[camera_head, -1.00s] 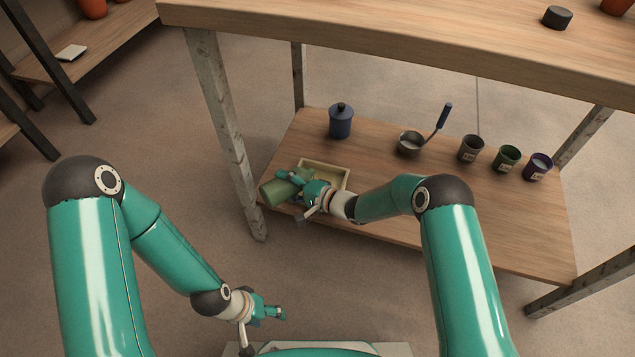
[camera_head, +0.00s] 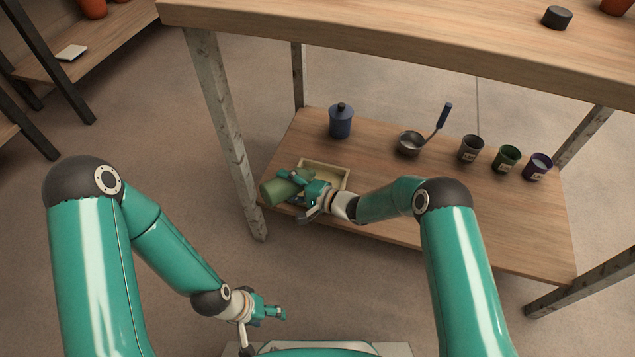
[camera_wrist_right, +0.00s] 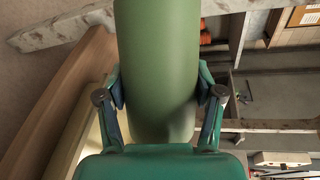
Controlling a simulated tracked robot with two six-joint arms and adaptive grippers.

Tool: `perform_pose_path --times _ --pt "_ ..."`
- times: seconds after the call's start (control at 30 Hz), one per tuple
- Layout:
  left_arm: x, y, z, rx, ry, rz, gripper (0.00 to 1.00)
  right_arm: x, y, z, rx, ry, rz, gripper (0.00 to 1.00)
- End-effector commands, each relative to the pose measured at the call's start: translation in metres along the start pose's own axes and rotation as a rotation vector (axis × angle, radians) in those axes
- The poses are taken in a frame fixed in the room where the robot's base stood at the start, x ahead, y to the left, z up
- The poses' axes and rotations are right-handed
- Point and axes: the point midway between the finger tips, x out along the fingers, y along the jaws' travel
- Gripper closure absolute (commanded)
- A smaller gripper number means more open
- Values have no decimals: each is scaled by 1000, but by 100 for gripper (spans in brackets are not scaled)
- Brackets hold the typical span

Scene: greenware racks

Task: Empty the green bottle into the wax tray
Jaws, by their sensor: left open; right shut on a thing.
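The green bottle (camera_head: 277,191) is tilted, lying nearly flat over the left part of the wax tray (camera_head: 338,168) on the lower shelf. My right gripper (camera_head: 293,181) is shut on the bottle. The bottle also shows in the right wrist view (camera_wrist_right: 158,60), between the two fingers; its mouth is not clearly visible, and I cannot tell whether anything flows out. The wax tray is a shallow pale wooden box, partly hidden by the bottle and my right gripper. My left gripper (camera_head: 278,313) is open and empty, low in front of the shelf, away from the bottle.
On the lower shelf (camera_head: 400,210) stand a blue lidded jar (camera_head: 341,122), a small pan (camera_head: 410,143) with a blue handle, and dark, green and purple cups (camera_head: 507,158). A grey post (camera_head: 222,130) stands left of the bottle.

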Motion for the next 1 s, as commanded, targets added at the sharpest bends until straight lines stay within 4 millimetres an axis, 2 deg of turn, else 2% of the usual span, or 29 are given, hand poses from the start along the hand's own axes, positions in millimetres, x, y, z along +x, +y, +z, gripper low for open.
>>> perform_pose_path --times 1.0 --pt "0 0 0 0 0 0 39 -1 1 -2 71 -19 -30 75"
